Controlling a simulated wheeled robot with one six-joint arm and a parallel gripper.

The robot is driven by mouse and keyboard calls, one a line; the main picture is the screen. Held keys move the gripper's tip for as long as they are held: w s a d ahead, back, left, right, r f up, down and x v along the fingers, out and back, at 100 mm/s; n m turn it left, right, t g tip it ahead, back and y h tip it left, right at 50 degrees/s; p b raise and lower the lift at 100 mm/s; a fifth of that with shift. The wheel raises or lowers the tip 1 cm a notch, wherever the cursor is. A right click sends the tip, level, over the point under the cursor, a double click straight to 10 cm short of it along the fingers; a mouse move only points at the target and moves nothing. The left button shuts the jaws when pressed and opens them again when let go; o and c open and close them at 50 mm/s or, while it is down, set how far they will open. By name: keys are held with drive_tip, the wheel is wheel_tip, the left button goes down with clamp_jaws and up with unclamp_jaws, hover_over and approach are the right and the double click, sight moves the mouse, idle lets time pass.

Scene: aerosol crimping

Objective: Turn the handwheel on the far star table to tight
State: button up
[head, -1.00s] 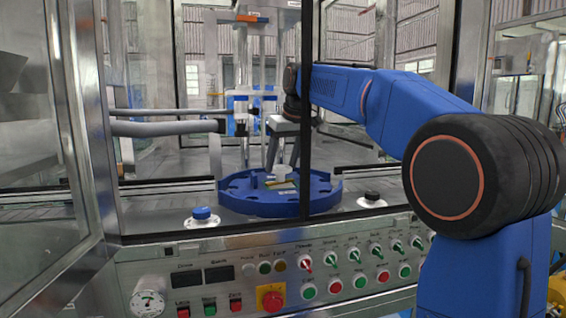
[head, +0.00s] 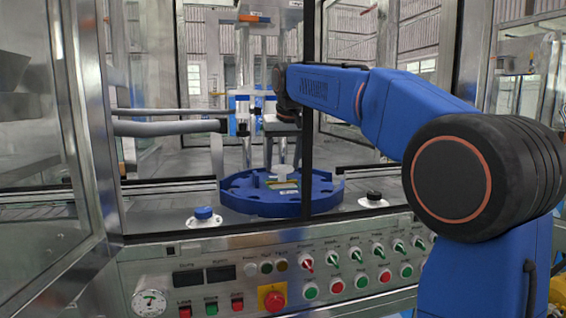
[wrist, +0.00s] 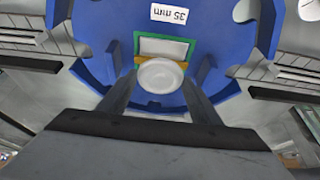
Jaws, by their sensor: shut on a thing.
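The handwheel is a pale round disc (wrist: 160,75) above the middle of the blue star table (wrist: 110,30), and it also shows in the head view (head: 283,170). My gripper (wrist: 160,84) is shut on the handwheel from above, with one finger on each side of its rim. Beside the wheel is a small window in a green frame (wrist: 138,45) with a yellow strip. The wheel's stem is hidden.
A dark door post (head: 306,120) stands before the table, with glass panels around. A blue-capped button (head: 203,213) and a black-capped button (head: 374,197) flank the table. A control panel (head: 330,262) runs along the front. A grey horizontal tube (head: 165,127) is at left.

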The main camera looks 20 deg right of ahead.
drive_tip(key=o, duration=1.1)
drive_tip(key=shift+c, duration=0.2)
drive_tip(key=shift+r, duration=0.1)
drive_tip(key=v, duration=1.7)
drive_tip(key=shift+s, duration=0.15)
